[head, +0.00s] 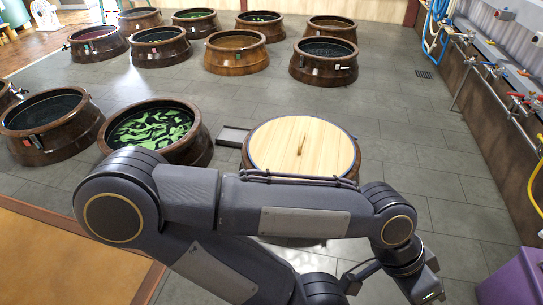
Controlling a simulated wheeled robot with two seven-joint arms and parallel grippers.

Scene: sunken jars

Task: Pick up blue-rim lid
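The blue-rim lid (278,150) is a round, pale wooden disc with a thin blue edge and a small brown handle in its middle. It lies flat on a brown jar at the centre of the head view. My arm, which seems to be the left one, crosses in front and hides the jar's near side. Its wrist end with the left gripper (428,288) is at the lower right, apart from the lid and nearer to me. Its fingers are not clear enough to tell open from shut. My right gripper is not in view.
An open jar (201,143) with green contents stands left of the lidded jar, with a small dark tray (232,136) between. Several open jars stand behind. Taps and hoses line the right wall. A purple box (515,280) is at lower right. Grey floor right of the lid is clear.

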